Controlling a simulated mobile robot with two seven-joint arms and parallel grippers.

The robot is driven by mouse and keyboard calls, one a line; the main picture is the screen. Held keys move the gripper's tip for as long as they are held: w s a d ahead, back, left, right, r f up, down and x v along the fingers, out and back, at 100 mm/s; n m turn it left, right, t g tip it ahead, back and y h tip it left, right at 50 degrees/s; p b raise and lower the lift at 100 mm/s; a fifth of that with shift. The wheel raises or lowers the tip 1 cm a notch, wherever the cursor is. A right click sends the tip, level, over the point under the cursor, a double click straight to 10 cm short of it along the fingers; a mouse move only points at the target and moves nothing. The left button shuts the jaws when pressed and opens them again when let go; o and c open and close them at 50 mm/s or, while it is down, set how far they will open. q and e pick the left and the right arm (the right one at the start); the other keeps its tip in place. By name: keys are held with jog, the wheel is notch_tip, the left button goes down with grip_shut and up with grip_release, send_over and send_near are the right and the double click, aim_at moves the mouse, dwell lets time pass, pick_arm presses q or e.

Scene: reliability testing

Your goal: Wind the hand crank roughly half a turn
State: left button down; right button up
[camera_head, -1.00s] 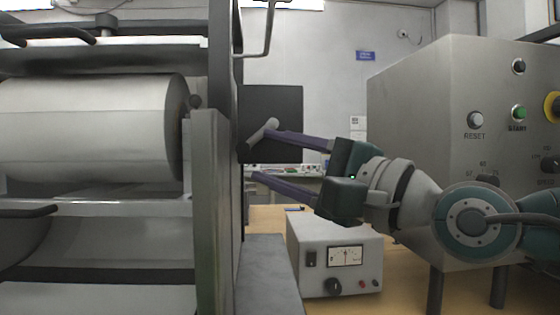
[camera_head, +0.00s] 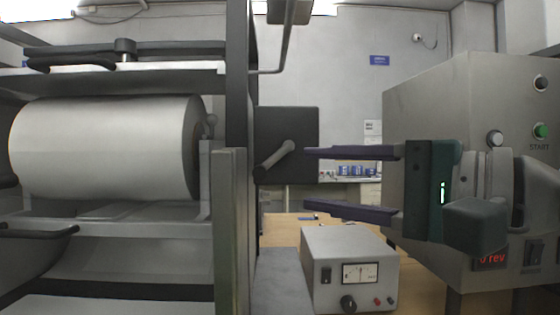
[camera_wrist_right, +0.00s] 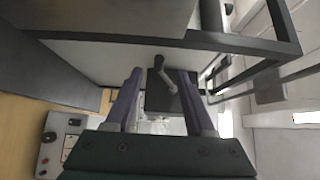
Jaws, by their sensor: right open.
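A gap shows between the fingertips and the crank. In the wrist view the open fingers (camera_wrist_right: 160,75) flank the crank in the picture. My left gripper is out of view.
The machine with its white roll (camera_head: 105,148) fills the left. A grey meter box (camera_head: 320,262) stands on the table below my right gripper. A control cabinet (camera_head: 430,95) with buttons and a red display, apparently reading 0 rev, stands right. A dark square panel (camera_head: 300,125) is behind the crank.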

aim_at(275, 159)
jog(key=shift+h, duration=0.7)
jog(key=x, duration=0.6)
jog(key=w+r+p+x, duration=0.1)
jog(key=x, duration=0.2)
jog(key=shift+w+d, duration=0.1)
jog(key=shift+d, duration=0.1)
grip_shut()
